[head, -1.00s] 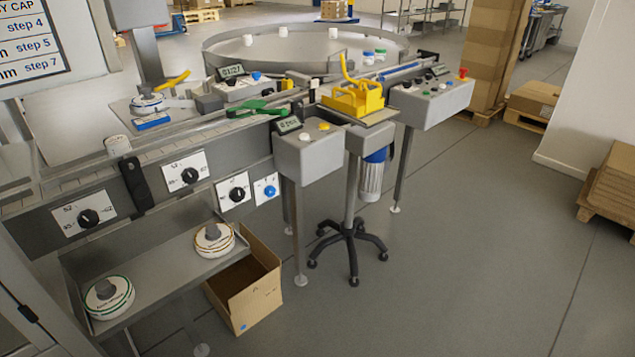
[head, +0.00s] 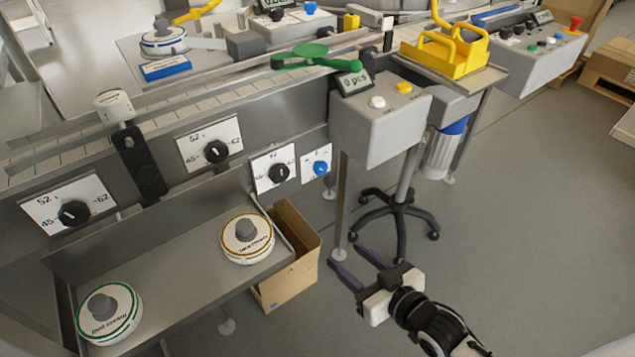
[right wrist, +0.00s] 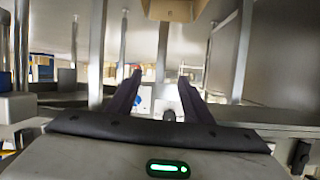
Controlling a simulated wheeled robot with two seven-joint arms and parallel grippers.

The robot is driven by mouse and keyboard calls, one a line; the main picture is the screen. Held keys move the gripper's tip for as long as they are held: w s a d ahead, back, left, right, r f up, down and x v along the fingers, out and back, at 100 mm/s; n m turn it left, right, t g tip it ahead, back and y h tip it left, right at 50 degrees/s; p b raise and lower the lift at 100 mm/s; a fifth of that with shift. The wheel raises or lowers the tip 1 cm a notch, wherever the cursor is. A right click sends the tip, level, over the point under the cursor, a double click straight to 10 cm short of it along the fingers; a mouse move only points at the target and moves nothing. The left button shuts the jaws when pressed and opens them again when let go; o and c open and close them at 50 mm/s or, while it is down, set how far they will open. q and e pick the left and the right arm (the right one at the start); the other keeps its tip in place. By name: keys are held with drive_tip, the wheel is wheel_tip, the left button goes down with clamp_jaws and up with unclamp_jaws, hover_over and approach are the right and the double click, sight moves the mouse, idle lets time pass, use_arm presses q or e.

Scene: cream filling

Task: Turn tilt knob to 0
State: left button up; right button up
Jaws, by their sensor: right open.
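Several dial plates are on the grey conveyor side in the head view. A left plate has a black knob (head: 73,213), a middle plate a second black knob (head: 217,151), and a smaller plate a third black knob (head: 279,172). Right of it is a plate with a blue knob (head: 320,168). The word tilt is not legible on any plate. My right gripper (head: 348,260) is open and empty, low and right of the plates, clear of them. In the right wrist view its fingers (right wrist: 160,78) frame a white plate with a black knob (right wrist: 169,115). My left gripper is not in view.
A cardboard box (head: 290,282) stands below the small plates. A grey control box (head: 378,130) juts out right of them. A shelf (head: 180,275) below the left plates holds two round discs.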

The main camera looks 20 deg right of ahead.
sight(323, 171)
drive_tip(key=w+d+r+n+t+y+b, duration=0.15)
drive_tip(key=w+d+r+t+b, duration=0.35)
drive_tip(key=w, duration=0.5)
drive_tip(key=shift+m+g, duration=0.25)
drive_tip(key=shift+g, duration=0.45)
drive_tip(key=x, duration=0.3)
drive_tip(key=r+x, duration=0.1)
drive_tip(key=x, duration=0.2)
drive_tip(key=a+x, duration=0.1)
drive_tip(key=x, duration=0.2)
drive_tip(key=shift+s+r, duration=0.1)
drive_tip(key=shift+r, duration=0.15)
drive_tip(key=shift+w+a, duration=0.15)
drive_tip(key=shift+w, duration=0.25)
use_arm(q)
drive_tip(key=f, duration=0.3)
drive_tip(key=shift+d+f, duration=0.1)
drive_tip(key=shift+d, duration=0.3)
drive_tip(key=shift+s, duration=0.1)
use_arm(e)
drive_tip(key=c, duration=1.1)
